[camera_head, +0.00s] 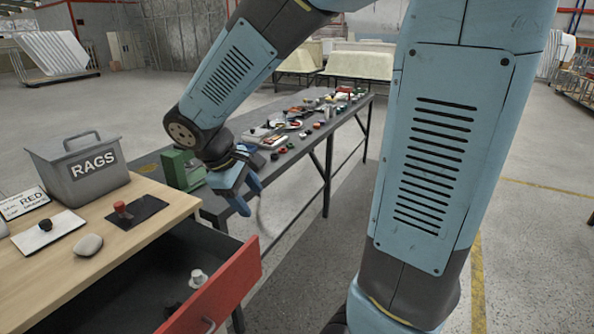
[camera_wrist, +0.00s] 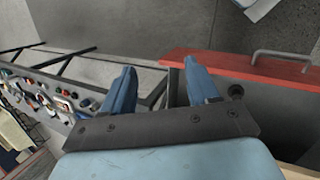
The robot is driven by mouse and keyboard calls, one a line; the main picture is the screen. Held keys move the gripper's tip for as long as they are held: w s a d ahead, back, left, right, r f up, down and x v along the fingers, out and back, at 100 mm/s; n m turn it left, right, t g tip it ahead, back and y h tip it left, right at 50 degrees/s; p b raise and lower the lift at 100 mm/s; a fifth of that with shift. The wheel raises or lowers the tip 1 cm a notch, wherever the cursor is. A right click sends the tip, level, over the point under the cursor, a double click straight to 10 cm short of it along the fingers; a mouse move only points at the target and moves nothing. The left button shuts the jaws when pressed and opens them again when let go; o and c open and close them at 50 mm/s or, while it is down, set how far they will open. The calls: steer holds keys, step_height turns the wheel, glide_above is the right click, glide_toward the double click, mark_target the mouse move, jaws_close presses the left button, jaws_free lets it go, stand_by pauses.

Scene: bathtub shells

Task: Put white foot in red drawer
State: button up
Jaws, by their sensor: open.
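A whitish foot (camera_head: 197,278) stands inside the open drawer with the red front (camera_head: 228,288), close behind that front. My gripper (camera_head: 252,200) is open, with nothing between its fingers. It hangs above and beyond the drawer, near the end of the long dark table. In the wrist view my gripper (camera_wrist: 159,64) shows both fingers apart, with the red drawer front (camera_wrist: 240,70) to the right. A small dark round thing (camera_wrist: 236,91) shows just inside that front; I cannot tell what it is. The whitish foot is not clear in the wrist view.
On the wooden desk (camera_head: 160,200) are a grey RAGS bin (camera_head: 82,170), a red knob-like piece (camera_head: 122,210) on a black mat, a black one (camera_head: 45,224) on a white mat, and a mouse (camera_head: 88,245). The long table (camera_head: 312,135) holds many small parts.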

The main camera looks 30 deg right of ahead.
steer(key=s+d+r+m+t+y, duration=0.4)
steer(key=s+d+r+m, duration=0.2)
steer(key=s+r+m, duration=0.2)
steer(key=s+r, duration=0.2)
steer(key=s, duration=0.1)
steer(key=shift+s+m+y, duration=0.3)
steer(key=shift+s+m, duration=0.05)
steer(key=shift+m, duration=0.05)
